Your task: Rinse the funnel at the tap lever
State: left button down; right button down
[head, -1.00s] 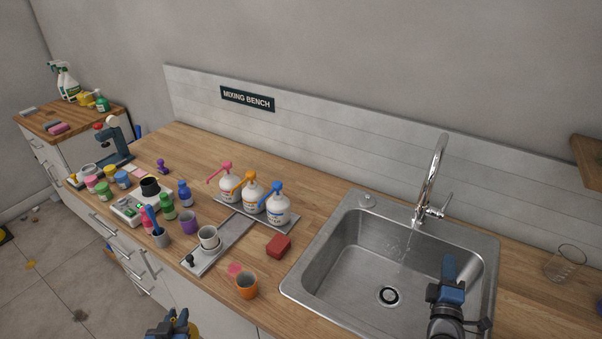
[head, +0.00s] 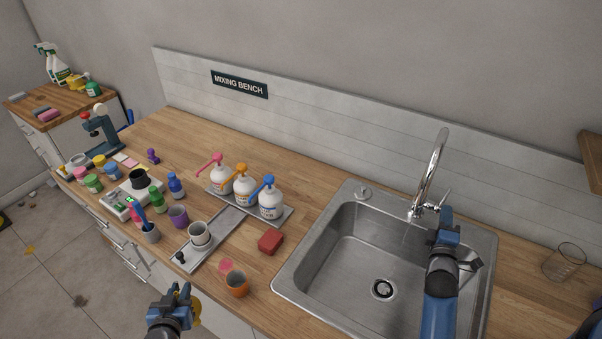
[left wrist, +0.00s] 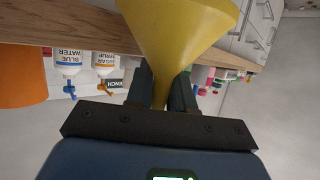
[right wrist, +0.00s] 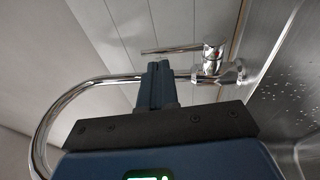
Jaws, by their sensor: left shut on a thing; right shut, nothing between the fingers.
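The yellow funnel (left wrist: 178,35) fills the top middle of the left wrist view, its stem between the fingers of my left gripper (left wrist: 160,95). In the head view my left gripper (head: 180,293) is in front of the counter at the bottom, hiding most of the funnel (head: 197,312). My right gripper (head: 447,214) is over the back of the sink, close to the tap. In the right wrist view the shut, empty fingers (right wrist: 158,80) are near the tap lever (right wrist: 172,49) and overlap the spout pipe. I cannot tell whether they touch the lever.
The steel sink (head: 310,262) is at the right of the counter, with the curved tap (head: 432,168) behind it. An orange cup (head: 237,286) and a red block (head: 270,242) stand left of it. Three pump bottles (head: 243,190) stand behind. A glass beaker (head: 565,262) is at right.

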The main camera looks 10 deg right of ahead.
aim_at(447, 195)
pick_arm(q)
jog(key=shift+s+a+r, duration=0.1)
jog(key=shift+s+r, duration=0.05)
pick_arm(e)
jog(key=x, duration=0.3)
jog(key=shift+w+d+r, duration=0.1)
jog(key=shift+w+r, duration=0.1)
jog(key=shift+w+d, duration=0.15)
jog(key=shift+w, duration=0.1)
